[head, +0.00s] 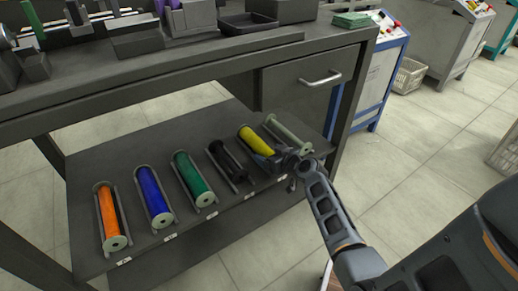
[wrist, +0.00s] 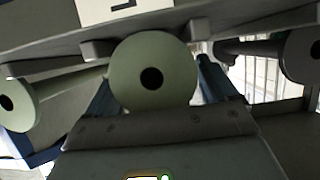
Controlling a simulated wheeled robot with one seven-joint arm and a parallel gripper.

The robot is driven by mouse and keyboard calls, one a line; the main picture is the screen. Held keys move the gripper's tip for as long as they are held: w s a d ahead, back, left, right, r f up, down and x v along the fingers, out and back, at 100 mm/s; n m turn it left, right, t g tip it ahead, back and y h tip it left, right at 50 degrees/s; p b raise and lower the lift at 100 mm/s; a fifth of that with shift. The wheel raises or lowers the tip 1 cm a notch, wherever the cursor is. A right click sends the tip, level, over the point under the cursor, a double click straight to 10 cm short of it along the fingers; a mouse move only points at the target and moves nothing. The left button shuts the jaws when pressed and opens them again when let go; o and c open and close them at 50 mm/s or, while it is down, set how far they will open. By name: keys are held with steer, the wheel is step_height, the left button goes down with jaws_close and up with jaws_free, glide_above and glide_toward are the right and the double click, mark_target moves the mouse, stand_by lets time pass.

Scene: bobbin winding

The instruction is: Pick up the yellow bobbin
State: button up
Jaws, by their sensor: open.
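The yellow bobbin (head: 256,140) lies in its cradle on the lower shelf (head: 130,165), between the black bobbin (head: 230,163) and a pale bobbin (head: 288,135). My gripper (head: 273,160) is at its near end and hides that end in the head view. In the wrist view a pale round flange with a dark centre hole (wrist: 153,85), which appears to be the yellow bobbin's end, sits between the fingers of my open gripper (wrist: 158,88). The wrist view does not show whether the fingers touch it.
Green (head: 193,180), blue (head: 153,196) and orange (head: 110,217) bobbins lie in cradles further left. The tabletop (head: 190,60) and a drawer (head: 300,90) are above the shelf. A table leg (head: 350,100) stands just right of the pale bobbin.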

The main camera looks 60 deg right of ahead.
steer(key=shift+w+d, duration=0.1)
steer(key=shift+w, duration=0.05)
steer(key=c, duration=1.2)
step_height(320, 180, up, 5)
steer(key=p, duration=0.2)
steer(key=shift+f+p, duration=0.15)
steer(key=shift+p, duration=0.25)
steer(key=s+d+r, duration=0.2)
steer(key=s+r, duration=0.1)
steer(key=s, duration=0.2)
steer(key=s+d+r+p, duration=0.1)
steer(key=s+d+r, duration=0.1)
steer(key=s, duration=0.3)
steer(key=shift+s+d+r+p, duration=0.3)
steer(key=shift+s+d+r, duration=0.1)
steer(key=shift+r, duration=0.25)
